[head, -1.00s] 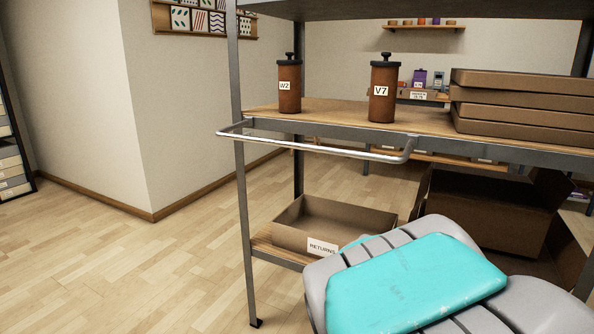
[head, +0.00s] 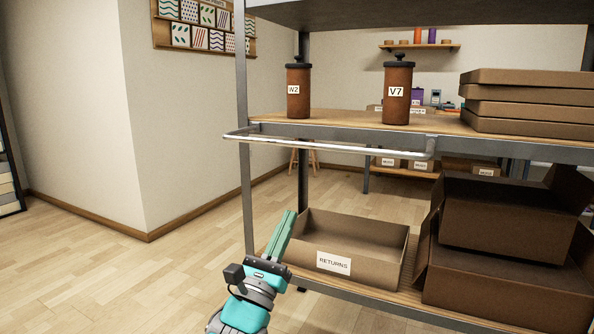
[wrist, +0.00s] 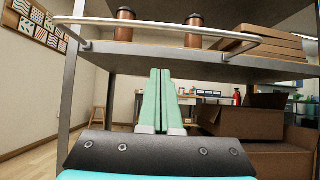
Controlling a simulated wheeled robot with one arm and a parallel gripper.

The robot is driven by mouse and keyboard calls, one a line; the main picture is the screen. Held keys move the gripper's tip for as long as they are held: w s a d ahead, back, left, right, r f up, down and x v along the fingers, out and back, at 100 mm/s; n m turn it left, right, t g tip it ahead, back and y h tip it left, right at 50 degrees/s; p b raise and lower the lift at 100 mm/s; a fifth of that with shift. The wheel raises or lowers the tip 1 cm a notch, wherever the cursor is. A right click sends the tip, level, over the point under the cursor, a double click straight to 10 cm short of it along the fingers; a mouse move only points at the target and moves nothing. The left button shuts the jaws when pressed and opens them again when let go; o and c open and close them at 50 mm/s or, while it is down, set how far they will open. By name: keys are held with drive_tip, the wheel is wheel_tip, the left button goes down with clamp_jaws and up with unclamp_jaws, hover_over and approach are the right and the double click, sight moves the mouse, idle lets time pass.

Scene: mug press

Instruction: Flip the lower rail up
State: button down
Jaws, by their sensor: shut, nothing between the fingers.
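The lower rail (head: 330,149) is a bright metal bar on the front of the middle shelf. It sticks out from the shelf edge, roughly level, below the two brown canisters. It also shows in the wrist view (wrist: 160,25), crossing near the top. My gripper (head: 290,214) is shut and empty, with its green fingers pointing up. It is below the rail, in front of the left part of the returns box, and apart from the rail. In the wrist view my gripper (wrist: 160,72) sits under the shelf, between the rail's two ends.
Canisters W2 (head: 299,104) and V7 (head: 397,108) stand on the middle shelf (head: 345,120), beside stacked flat boxes (head: 530,118). An open returns box (head: 380,272) and larger cartons (head: 505,285) fill the lower shelf. The floor at left is clear.

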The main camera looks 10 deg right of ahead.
drive_tip(key=s+a+r+x, duration=0.1)
drive_tip(key=r+x, duration=0.1)
drive_tip(key=x, duration=1)
drive_tip(key=shift+d+r, duration=0.25)
drive_tip(key=shift+r, duration=0.1)
